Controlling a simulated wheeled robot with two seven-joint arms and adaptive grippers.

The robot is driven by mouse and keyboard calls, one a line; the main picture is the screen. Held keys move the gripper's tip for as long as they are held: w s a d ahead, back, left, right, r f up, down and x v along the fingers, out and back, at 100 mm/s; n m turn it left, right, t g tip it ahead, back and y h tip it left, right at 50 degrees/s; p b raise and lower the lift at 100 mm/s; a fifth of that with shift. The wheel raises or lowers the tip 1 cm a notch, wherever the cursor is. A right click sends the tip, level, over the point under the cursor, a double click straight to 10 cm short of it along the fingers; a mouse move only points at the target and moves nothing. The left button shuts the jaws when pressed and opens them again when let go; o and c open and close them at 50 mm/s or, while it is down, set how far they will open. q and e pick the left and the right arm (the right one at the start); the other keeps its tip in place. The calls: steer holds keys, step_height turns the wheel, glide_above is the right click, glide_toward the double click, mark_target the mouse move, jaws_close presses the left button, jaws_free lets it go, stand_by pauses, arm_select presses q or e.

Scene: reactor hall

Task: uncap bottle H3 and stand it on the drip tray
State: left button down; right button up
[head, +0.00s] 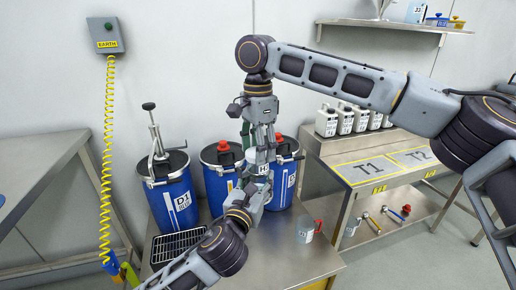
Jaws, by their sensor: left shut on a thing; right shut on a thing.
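A bottle with a white label starting with "H" (263,169) is held upright between my two grippers, above the steel bench. The rest of the label is too small to read. My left gripper (250,186) comes from below and is shut on the bottle. My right gripper (264,140) points down from above and is shut at the bottle's top. The cap is hidden by the fingers, so I cannot tell whether it is loose. The black-grid drip tray (178,246) lies on the bench at the left front and looks empty.
Several blue drums stand behind the bench, including D1 (172,196) with a pump and one with a red cap (216,170). A red-handled jug (306,231) stands on the bench's right. A side table (362,172) marked T1 and T2 has several white bottles (327,121) behind.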

steer(key=n, duration=1.8)
steer(key=shift+n, duration=0.3)
steer(key=n, duration=0.5)
steer(key=shift+r+n, duration=0.1)
steer(key=shift+n, duration=0.2)
steer(key=n, duration=0.4)
steer(key=shift+w+n, duration=0.1)
steer(key=shift+n, duration=0.2)
steer(key=n, duration=1.2)
